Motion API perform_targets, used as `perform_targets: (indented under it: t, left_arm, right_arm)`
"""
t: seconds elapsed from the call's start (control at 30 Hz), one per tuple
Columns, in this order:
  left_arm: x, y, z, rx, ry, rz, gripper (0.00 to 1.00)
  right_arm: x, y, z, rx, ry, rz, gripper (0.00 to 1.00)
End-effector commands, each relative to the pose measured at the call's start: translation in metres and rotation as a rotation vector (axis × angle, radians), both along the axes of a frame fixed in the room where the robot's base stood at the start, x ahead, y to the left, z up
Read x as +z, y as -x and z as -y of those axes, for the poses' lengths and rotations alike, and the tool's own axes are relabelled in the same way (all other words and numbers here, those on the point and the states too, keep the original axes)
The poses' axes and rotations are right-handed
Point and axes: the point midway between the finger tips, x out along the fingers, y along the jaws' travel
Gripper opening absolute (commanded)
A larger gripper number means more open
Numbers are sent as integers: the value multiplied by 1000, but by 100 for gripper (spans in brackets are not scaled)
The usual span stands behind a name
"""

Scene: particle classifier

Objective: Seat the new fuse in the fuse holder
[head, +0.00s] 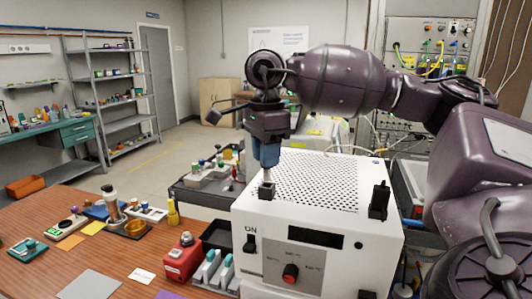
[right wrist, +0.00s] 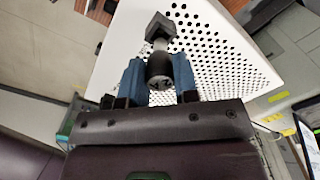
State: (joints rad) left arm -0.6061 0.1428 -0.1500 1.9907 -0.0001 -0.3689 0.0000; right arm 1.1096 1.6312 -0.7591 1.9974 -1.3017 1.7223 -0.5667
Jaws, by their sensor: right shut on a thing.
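My right gripper (head: 266,163) points down over the left part of the white instrument box (head: 335,240). Its blue fingers are shut on the fuse (head: 268,176), whose pale end shows below them. In the right wrist view the fuse (right wrist: 159,66) is a dark and grey cylinder between the two fingers. The fuse holder (head: 266,191), a small dark square block on the box top, is right below the fuse; it also shows in the right wrist view (right wrist: 158,28). The fuse's lower end meets the holder in the picture; I cannot tell how deep it sits. My left gripper is out of view.
The box has a perforated top, an ON switch (head: 250,243), a red knob (head: 290,272) and a black part (head: 379,200) at the right. A red block (head: 184,258) and a dark tray (head: 220,238) stand left of it. The wooden table (head: 40,225) holds several small items.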

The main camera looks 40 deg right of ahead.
Motion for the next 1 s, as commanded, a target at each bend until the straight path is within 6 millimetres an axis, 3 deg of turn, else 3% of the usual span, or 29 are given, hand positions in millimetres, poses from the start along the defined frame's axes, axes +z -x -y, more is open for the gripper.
perform_targets:
  t: [1.0]
  left_arm:
    - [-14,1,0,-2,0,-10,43]
  right_arm:
    - [-21,0,0,0,1,-1,6]
